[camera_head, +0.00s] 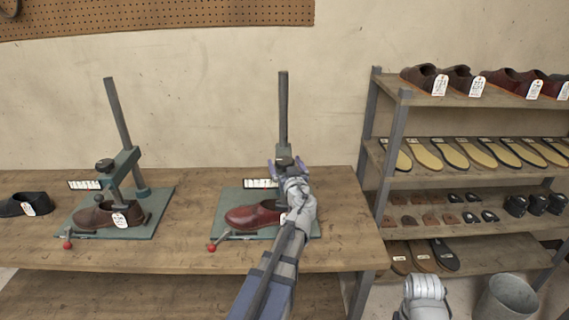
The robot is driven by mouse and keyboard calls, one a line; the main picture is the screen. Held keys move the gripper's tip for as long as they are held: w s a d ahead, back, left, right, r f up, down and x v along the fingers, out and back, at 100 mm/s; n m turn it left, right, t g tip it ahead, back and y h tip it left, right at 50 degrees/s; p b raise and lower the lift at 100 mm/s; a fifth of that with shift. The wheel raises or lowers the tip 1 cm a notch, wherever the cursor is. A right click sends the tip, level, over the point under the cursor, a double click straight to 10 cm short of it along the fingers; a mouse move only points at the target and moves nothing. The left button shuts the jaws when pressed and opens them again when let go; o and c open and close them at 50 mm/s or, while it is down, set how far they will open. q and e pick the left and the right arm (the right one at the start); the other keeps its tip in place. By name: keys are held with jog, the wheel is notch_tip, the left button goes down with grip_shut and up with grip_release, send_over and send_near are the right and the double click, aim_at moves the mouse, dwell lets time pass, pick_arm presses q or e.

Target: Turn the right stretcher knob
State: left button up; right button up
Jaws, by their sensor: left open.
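The right stretcher stands on a green base plate (228,200) on the bench, with a tall grey post (283,110). Its dark round knob (284,161) is at the top of the head. My left gripper (285,164) is at this knob, open, with its purple-blue fingers on either side of it. I cannot tell whether they touch it. A dark red shoe (250,217) sits on this stretcher, its heel end partly hidden by my left arm.
The left stretcher (127,160) holds a brown shoe (95,217). A black shoe (22,204) lies at the bench's left end. Red-tipped levers (212,247) project at the front. A shelf rack (420,98) and a bin (508,298) stand to the right.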

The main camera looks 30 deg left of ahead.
pick_arm(q)
jog(key=v, duration=0.7)
jog(key=shift+s, duration=0.1)
